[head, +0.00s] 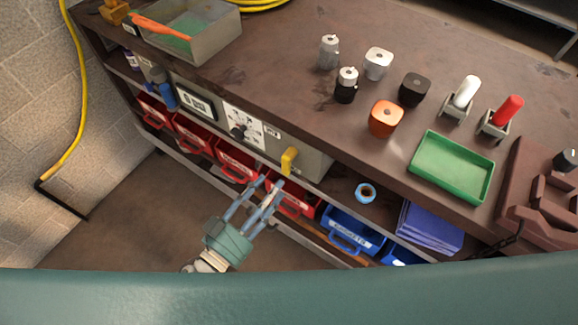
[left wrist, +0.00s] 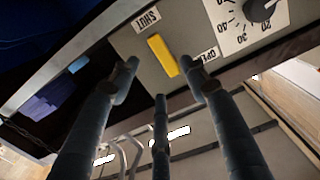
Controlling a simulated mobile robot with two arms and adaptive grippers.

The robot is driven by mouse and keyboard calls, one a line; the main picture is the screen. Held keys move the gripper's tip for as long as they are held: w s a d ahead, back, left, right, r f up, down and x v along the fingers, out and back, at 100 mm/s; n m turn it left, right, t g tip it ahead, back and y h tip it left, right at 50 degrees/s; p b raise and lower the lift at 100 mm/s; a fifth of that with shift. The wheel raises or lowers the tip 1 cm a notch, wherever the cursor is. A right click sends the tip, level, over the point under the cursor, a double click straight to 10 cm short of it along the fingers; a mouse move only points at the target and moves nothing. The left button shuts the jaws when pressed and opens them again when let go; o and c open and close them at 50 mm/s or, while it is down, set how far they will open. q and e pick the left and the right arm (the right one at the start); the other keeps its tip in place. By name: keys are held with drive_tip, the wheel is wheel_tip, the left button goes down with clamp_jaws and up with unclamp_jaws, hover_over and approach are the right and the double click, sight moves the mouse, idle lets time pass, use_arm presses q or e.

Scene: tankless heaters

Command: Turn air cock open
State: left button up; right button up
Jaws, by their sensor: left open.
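The air cock shows as a yellow handle (head: 289,160) on the front of a grey control panel (head: 312,160) under the bench top. In the left wrist view the yellow handle (left wrist: 162,55) lies between a "SHUT" label (left wrist: 146,18) and a label partly hidden by a finger that seems to read "OPEN" (left wrist: 207,55). My left gripper (head: 266,187) is open and empty, just below and in front of the handle in the head view. Its fingers (left wrist: 160,85) point toward the handle in the wrist view, with no clear contact. My right gripper is not in view.
A black dial knob (head: 238,132) sits on the panel left of the handle. Red bins (head: 238,160) and blue bins (head: 350,228) fill the shelf below. Small fittings and a green tray (head: 452,166) stand on the bench top (head: 300,90). Open floor (head: 110,230) lies at left.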

sight(287, 169)
use_arm(q)
drive_tip(key=x, duration=0.3)
drive_tip(key=shift+w+r, duration=0.1)
drive_tip(key=shift+w, duration=0.35)
drive_tip(key=x, duration=0.3)
drive_tip(key=shift+w+d+p, duration=0.25)
drive_tip(key=shift+d+p, duration=0.05)
drive_tip(key=shift+w+d, duration=0.2)
drive_tip(key=shift+w, duration=0.1)
drive_tip(key=shift+w+d, duration=0.1)
drive_tip(key=shift+d, duration=0.05)
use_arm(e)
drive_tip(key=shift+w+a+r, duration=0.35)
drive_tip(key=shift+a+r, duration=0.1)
use_arm(q)
clamp_jaws()
